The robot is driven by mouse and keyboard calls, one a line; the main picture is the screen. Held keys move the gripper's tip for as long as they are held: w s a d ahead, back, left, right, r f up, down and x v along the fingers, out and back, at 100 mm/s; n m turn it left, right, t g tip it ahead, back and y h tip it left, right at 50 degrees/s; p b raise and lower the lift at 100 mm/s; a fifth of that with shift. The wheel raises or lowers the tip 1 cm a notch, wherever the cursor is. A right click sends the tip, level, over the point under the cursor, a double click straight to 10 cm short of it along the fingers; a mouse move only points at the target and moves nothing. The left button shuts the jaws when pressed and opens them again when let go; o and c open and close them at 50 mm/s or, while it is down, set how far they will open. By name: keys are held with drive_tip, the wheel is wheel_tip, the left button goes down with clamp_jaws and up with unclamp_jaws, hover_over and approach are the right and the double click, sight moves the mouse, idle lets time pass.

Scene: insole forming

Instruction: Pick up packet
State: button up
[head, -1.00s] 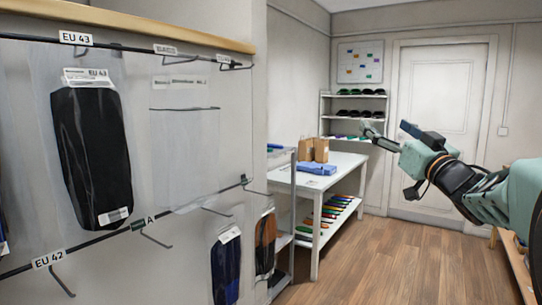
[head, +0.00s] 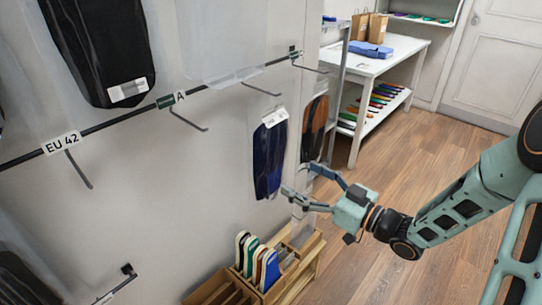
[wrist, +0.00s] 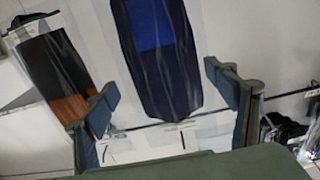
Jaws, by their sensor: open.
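A clear packet with a dark blue insole blank (head: 268,160) hangs by its white header on the wall. A packet with a black and orange blank (head: 314,128) hangs to its right. My gripper (head: 300,181) is open and empty, its fingers pointing at the wall near the lower end of these two packets. In the wrist view the blue packet (wrist: 158,60) lies ahead, between and beyond the spread fingers (wrist: 164,95). The black and orange packet (wrist: 52,75) is on the left there. Whether a finger touches a packet I cannot tell.
Black packets (head: 100,45) hang upper left, with a rail labelled EU 42 (head: 62,143) and bare hooks (head: 188,122) below. A wooden box of coloured insoles (head: 262,265) stands under my gripper. A white table (head: 392,48) stands behind. The wooden floor at right is clear.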

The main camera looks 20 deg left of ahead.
sight(276, 164)
drive_tip(key=x, duration=0.8)
drive_tip(key=shift+a, duration=0.2)
drive_tip(key=c, duration=1.3)
